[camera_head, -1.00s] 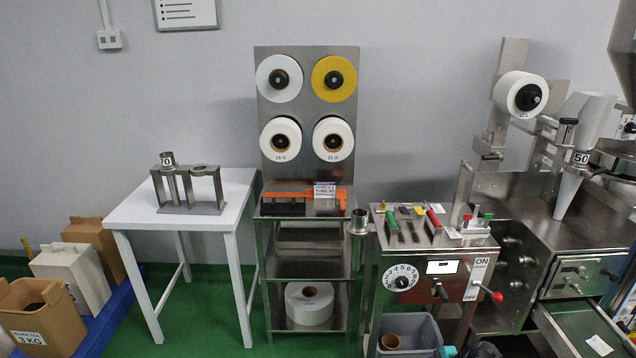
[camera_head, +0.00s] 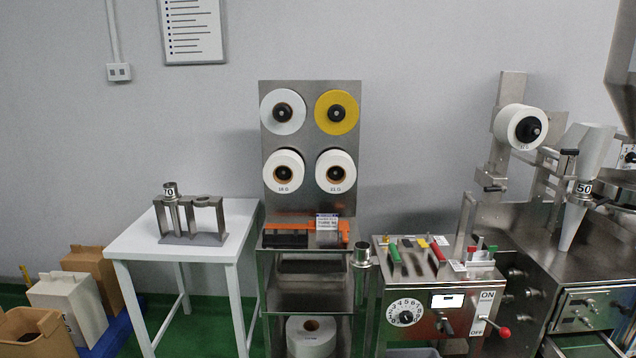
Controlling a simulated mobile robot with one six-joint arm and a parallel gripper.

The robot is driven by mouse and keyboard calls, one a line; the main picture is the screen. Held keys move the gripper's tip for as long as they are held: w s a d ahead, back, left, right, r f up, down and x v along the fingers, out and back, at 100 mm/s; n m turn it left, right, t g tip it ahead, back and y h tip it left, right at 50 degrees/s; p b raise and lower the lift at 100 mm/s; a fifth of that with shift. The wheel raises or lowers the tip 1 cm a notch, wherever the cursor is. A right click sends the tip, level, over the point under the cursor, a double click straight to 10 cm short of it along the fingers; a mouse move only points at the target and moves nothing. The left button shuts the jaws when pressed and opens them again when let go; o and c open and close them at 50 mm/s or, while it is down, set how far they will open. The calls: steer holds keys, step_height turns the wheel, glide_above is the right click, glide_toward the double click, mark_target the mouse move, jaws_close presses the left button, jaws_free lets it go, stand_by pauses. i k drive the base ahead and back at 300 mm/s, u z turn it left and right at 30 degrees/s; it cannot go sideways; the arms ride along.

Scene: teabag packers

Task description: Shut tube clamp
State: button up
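At the right, a steel packing machine (camera_head: 535,215) carries a pale funnel-shaped tube (camera_head: 570,222) with a black-and-white 50 label (camera_head: 584,188). The tube stands upright, narrowing downward. Metal parts sit close around it near the label; a post with a dark top (camera_head: 569,152) rises just left of it. These may include the tube clamp, but it is too small to tell which part it is, or whether it is open or shut. My gripper is not in view.
A white table (camera_head: 127,240) at left holds a steel tube stand (camera_head: 206,239). A steel rack (camera_head: 310,112) with rolls stands mid-picture. A control box (camera_head: 378,300) with a dial and red-knobbed lever (camera_head: 503,331) adjoins the machine. Cartons (camera_head: 70,297) stand at lower left.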

mark_target(590, 204)
steer(key=z, duration=1.3)
steer(key=i, duration=0.55)
steer(key=u, duration=1)
steer(key=i, duration=0.6)
steer(key=u, duration=0.35)
